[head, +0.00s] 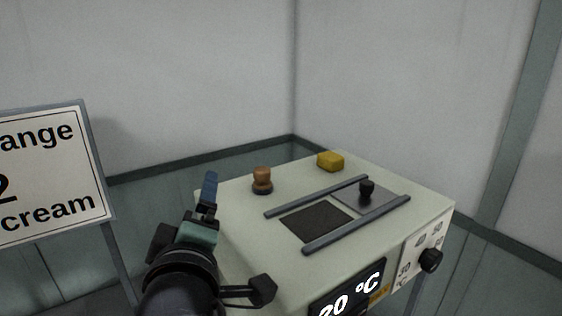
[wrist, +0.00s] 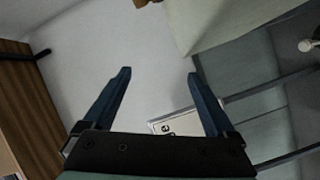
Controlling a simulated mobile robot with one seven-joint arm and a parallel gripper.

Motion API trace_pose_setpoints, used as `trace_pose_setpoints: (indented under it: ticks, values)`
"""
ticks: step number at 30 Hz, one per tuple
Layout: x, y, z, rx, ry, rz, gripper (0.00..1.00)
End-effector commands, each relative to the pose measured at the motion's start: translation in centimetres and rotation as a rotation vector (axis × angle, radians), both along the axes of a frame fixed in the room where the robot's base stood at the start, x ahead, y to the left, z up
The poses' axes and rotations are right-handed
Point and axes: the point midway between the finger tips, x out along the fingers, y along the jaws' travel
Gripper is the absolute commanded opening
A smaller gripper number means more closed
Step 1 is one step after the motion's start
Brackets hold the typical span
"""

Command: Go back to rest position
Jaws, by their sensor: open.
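My gripper (head: 209,192) is raised in front of the left side of the pale machine (head: 235,225) in the head view, with its blue fingers pointing up. In the wrist view my gripper (wrist: 158,90) has its two blue fingers wide apart with nothing between them. The machine's top carries an orange-brown knob on a dark base (head: 262,180), a yellow block (head: 330,161), and a sliding plate with a black knob (head: 367,190) between two grey rails. A dark square opening (head: 316,221) shows beside the plate.
A sign (head: 45,175) with partly cut-off text stands at the left. The machine's front has a display reading 20 °C (head: 348,297) and a black dial (head: 430,260). Walls close off the back. A brown wooden surface (wrist: 25,100) shows at the left of the wrist view.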

Motion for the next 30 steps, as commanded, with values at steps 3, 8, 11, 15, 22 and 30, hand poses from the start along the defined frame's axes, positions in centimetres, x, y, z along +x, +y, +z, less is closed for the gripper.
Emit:
trace_pose_setpoints:
  ticks: [3,8,11,15,22,30]
  values:
    - [-1.7,-3.6,8.2,0.328,-0.203,-0.029,0.91]
    - [-6.5,-7.9,17.7,0.737,-0.465,0.049,0.91]
    - [-9.8,-9.7,21.7,0.921,-0.588,0.136,0.91]
    - [-13.1,-11.0,24.8,1.069,-0.685,0.24,0.91]
    - [-14.3,-11.4,25.7,1.123,-0.713,0.284,0.91]
    - [-14.2,-11.4,25.7,1.12,-0.711,0.281,0.91]
